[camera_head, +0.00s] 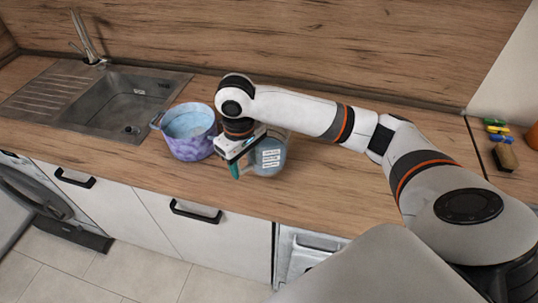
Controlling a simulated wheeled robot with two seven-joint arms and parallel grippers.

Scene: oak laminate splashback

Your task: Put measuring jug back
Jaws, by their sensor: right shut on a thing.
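The measuring jug (271,157) is a bluish-grey, see-through vessel with a white printed label, at the middle of the wooden counter. My right gripper (236,163) is at its left side and shut on it, by what looks like a teal handle; the fingertips are partly hidden. I cannot tell whether the jug's base touches the counter. A purple-blue pot (190,133) with a light blue inside stands just left of the gripper. My left gripper is not in view.
A grey sink (120,105) with a tap (87,40) is at the back left. The counter's front edge runs close below the jug. Cabinet handles (196,212) stick out below.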

